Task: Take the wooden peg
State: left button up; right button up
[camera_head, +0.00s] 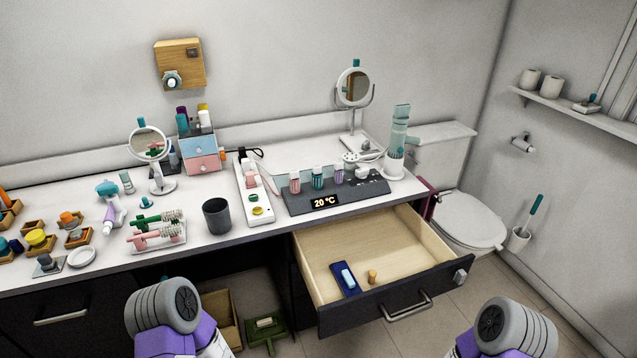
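A small wooden peg (372,277) stands upright on the floor of the open drawer (415,242), near its front. It is a short, tan-orange cylinder. Just left of it, apart from it, lies a dark blue tray (341,287) with a light blue piece on it. Parts of my two arms show at the bottom edge, one at the left and one at the right. No gripper fingers show in this view.
The drawer juts out from the dark vanity, with a metal handle (406,306) on its front. The countertop above is cluttered: a grey cup (216,217), a panel reading 20 °C (337,193) and two mirrors. A toilet (468,219) stands to the right. Most of the drawer is bare.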

aim_at(372, 273)
jog(key=u, duration=4.15)
jog(key=k, duration=2.5)
jog(key=z, duration=0.8)
